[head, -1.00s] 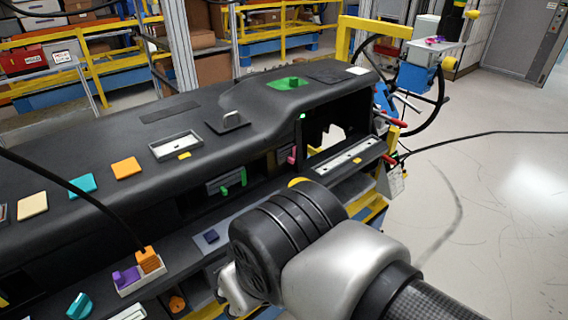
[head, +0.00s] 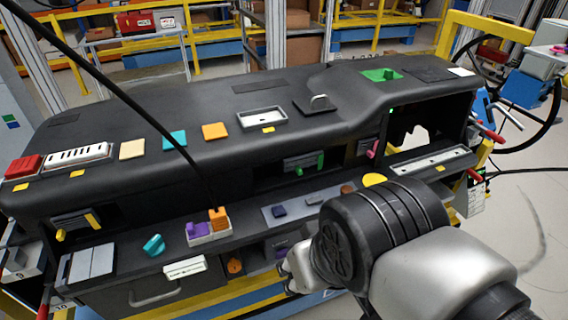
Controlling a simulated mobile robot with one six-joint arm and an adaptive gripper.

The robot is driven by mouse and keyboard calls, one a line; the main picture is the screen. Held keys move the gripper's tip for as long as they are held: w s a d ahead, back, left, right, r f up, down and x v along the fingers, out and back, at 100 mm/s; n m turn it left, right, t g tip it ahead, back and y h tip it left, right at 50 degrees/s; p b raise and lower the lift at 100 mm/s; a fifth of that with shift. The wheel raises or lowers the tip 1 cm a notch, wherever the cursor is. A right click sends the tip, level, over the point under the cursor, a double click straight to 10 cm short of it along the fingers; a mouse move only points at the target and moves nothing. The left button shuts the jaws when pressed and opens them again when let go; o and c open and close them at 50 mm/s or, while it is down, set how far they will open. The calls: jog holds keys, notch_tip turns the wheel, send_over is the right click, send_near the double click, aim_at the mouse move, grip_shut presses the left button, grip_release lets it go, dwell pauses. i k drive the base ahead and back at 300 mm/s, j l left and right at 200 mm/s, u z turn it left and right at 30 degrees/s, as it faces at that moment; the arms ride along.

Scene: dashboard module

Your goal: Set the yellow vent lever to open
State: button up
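The yellow vent lever (head: 92,220) is at the right end of a dark slatted vent (head: 70,224) in the dashboard's left front face. It leans at an angle. A smaller yellow tab (head: 61,235) is at the vent's lower left. A second vent (head: 298,162) with a green lever (head: 320,161) is in the middle of the front. My arm fills the lower right, well to the right of the yellow lever.
The black dashboard (head: 190,105) spans the view. Its lower shelf holds a teal knob (head: 154,245), a white holder (head: 209,236) with purple and orange pieces, and a grey plate (head: 300,205). A black cable crosses the left half. A steering wheel (head: 500,90) stands at the right.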

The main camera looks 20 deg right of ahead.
aim_at(62, 233)
jog(key=u, duration=1.35)
jog(key=z, duration=1.6)
jog(key=u, duration=1.6)
jog(key=i+l+u, duration=0.3)
jog(key=i+l, duration=0.1)
jog(key=i, duration=0.1)
